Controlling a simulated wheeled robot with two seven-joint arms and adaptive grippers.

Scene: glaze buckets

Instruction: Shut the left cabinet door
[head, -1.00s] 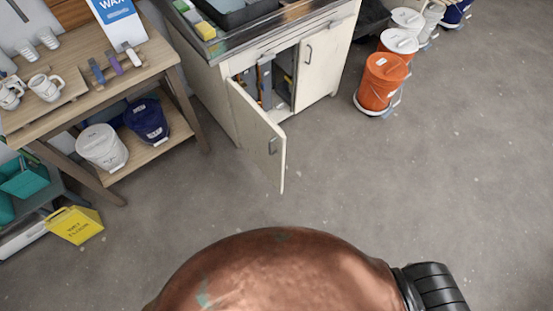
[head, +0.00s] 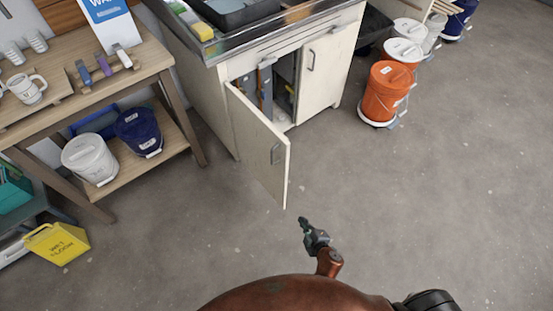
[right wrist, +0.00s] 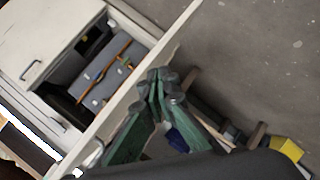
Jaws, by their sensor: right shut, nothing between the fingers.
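The left cabinet door (head: 262,150) is a cream panel with a metal handle, and it stands wide open, swung out toward me. The sink cabinet (head: 190,90) shows grey items inside its opening. The right cabinet door (head: 322,70) is shut. My right gripper (head: 304,222) is shut and empty, just in front of and right of the open door's free edge in the head view. In the right wrist view the shut fingers (right wrist: 160,80) appear close to the door (right wrist: 150,75); I cannot tell whether they touch. My left gripper is not in view.
A wooden table (head: 155,65) with mugs, a white bucket (head: 90,158) and a blue bucket (head: 139,130) stands left. A yellow bin (head: 57,243) is on the floor. Orange (head: 382,92) and white buckets stand right of the cabinet. The floor (head: 430,190) at right is clear.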

